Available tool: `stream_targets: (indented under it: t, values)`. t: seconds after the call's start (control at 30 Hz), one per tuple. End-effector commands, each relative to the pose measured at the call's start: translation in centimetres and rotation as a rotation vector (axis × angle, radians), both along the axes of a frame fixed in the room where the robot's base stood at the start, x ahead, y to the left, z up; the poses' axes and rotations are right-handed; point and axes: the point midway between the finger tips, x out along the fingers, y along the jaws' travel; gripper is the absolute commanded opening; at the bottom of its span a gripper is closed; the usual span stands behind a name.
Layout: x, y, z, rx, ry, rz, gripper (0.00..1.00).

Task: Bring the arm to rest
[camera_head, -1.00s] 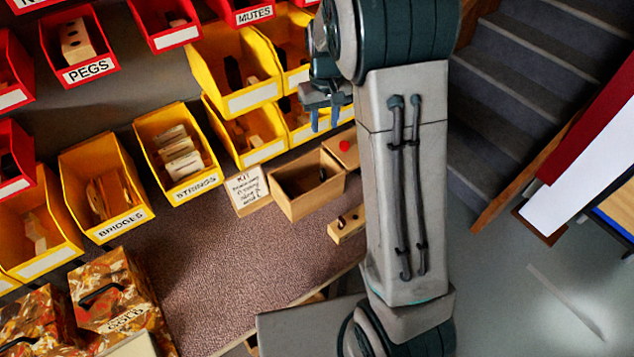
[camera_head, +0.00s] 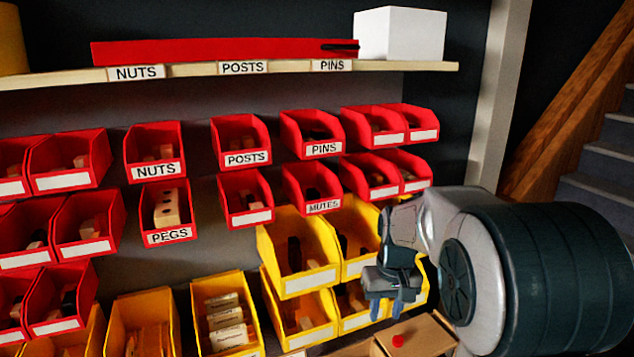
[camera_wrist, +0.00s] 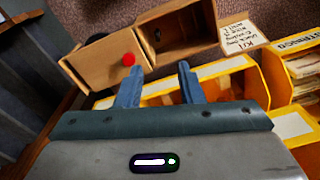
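My gripper (camera_head: 392,304) hangs at the right of the head view, in front of the yellow bins, with its blue fingers pointing down. In the wrist view its two fingers (camera_wrist: 160,88) stand apart with nothing between them. Past the fingertips lies the wooden kit box (camera_wrist: 178,30) with an open compartment and a lid bearing a red knob (camera_wrist: 128,59). The fingers do not visibly hold or touch anything. My arm's large dark joint fills the lower right of the head view.
Red bins (camera_head: 158,158) and yellow bins (camera_head: 222,318) line the rack left of and behind my gripper. A shelf (camera_head: 290,70) above carries a long red case (camera_head: 220,51) and a white box (camera_head: 400,34). Stairs (camera_head: 600,180) rise at the right. A KIT card (camera_wrist: 238,32) stands beside the box.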

Motion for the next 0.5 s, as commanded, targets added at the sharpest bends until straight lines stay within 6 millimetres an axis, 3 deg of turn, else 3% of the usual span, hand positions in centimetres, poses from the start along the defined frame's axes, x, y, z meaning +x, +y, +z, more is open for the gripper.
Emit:
stream_targets:
  t: [0.2,0.5]
  values:
    - [-6.3,0.0,3.5,0.021,-0.077,-0.030,0.34]
    - [-15.0,0.1,5.1,0.018,-0.177,-0.068,0.34]
